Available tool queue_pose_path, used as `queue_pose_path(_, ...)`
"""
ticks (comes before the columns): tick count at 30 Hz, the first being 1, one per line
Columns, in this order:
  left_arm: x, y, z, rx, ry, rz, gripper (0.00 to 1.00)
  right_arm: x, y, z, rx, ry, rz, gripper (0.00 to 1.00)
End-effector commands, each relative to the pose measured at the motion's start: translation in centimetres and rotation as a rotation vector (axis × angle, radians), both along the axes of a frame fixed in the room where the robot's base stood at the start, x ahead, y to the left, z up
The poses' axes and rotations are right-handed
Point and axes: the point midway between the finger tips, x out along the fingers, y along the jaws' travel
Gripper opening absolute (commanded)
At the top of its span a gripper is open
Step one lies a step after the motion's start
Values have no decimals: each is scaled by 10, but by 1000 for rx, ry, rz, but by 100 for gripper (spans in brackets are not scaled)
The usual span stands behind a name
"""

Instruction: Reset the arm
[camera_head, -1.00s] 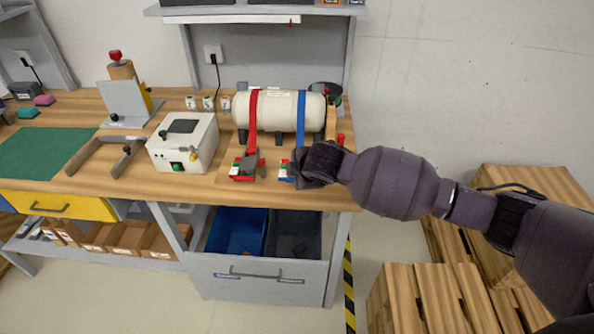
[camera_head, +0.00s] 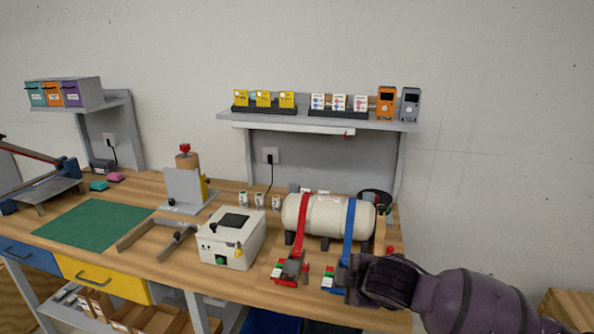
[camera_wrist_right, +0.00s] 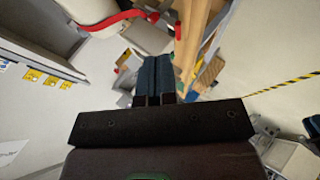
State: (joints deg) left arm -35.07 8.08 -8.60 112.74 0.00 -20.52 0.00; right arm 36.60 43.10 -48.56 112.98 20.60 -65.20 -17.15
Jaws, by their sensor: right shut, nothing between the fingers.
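My right arm comes in from the lower right in the head view. Its gripper (camera_head: 347,277) is at the front right of the workbench, beside the white tank (camera_head: 327,216) and close to the end of the blue strap (camera_head: 349,220). In the right wrist view the two fingers of the right gripper (camera_wrist_right: 155,75) lie together, shut and empty. A red strap (camera_head: 302,225) also crosses the tank, with a red buckle (camera_head: 287,271) at its front end. My left gripper is in neither view.
A white box (camera_head: 232,238) stands left of the tank on the wooden workbench (camera_head: 150,262). A green mat (camera_head: 92,223) lies further left. A shelf (camera_head: 320,122) with yellow and white packs and two handheld devices hangs above. The wall side right of the bench is clear.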

Motion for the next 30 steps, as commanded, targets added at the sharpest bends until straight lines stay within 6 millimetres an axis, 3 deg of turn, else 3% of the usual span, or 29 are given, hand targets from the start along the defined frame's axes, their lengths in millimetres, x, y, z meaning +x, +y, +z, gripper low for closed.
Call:
queue_pose_path(6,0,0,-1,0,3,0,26,19,22,43,213,-149,26,0)
queue_pose_path(14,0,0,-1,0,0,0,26,15,32,51,494,-229,2,0)
queue_pose_path(20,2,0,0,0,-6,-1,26,1,19,31,690,-252,-72,0)
queue_pose_path(30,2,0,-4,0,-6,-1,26,-46,-40,-44,921,-257,-320,0)
